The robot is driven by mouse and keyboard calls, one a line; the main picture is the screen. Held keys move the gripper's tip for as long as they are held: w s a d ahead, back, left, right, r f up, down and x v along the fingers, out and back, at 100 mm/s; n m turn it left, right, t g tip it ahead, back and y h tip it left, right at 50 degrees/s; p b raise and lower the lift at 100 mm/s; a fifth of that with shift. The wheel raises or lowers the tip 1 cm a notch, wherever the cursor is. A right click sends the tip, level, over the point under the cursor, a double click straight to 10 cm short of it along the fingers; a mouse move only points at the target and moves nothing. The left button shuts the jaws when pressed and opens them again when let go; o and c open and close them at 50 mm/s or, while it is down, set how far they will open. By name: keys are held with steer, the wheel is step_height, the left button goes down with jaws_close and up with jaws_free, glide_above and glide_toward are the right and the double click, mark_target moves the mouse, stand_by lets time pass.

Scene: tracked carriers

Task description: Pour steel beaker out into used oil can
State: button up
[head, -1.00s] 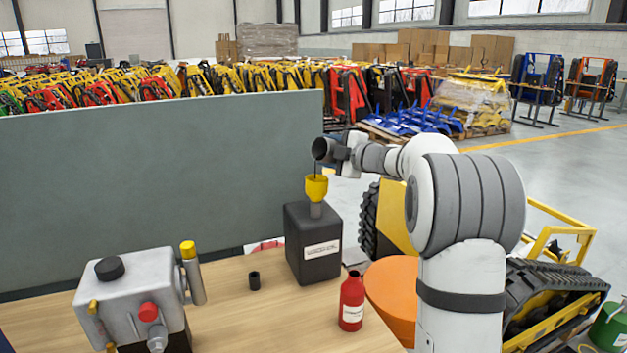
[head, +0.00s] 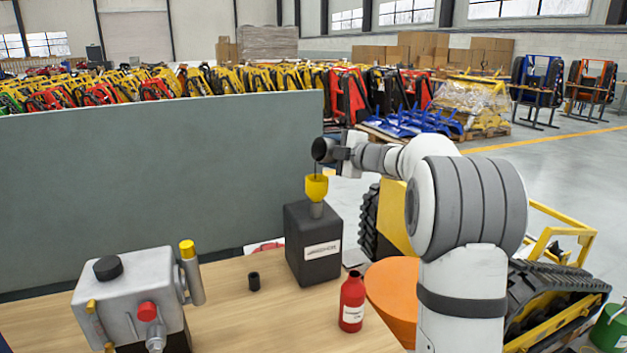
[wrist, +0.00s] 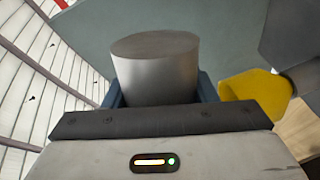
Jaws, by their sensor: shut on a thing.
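The steel beaker (head: 321,150) is tilted on its side above the yellow funnel (head: 316,187). A thin dark stream runs from its mouth down into the funnel. The funnel sits in the top of the black used oil can (head: 312,262), which stands upright on the bench and bears a white label. My gripper (head: 338,150) is shut on the beaker. In the wrist view the beaker (wrist: 156,72) sits between the two jaws (wrist: 158,98), and the funnel (wrist: 257,95) shows at right. The beaker's inside is too dark to tell how much it holds.
On the wooden bench (head: 230,320) stand a grey metal unit (head: 135,290) at left, a small black cap (head: 254,281) and a red bottle (head: 352,302) right of the can. A grey-green partition (head: 150,190) rises behind. An orange round surface (head: 392,300) lies right of the bench.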

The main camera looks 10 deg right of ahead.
steer(key=shift+a+f+n+b, duration=0.1)
steer(key=shift+f+n+b, duration=0.15)
steer(key=shift+n+b, duration=0.5)
stand_by(1.7)
steer(key=shift+s+a+r+n+h+b, duration=0.2)
steer(key=shift+r+n+h+b, duration=0.15)
steer(key=shift+n+b, duration=0.25)
stand_by(2.0)
steer(key=shift+w, duration=0.1)
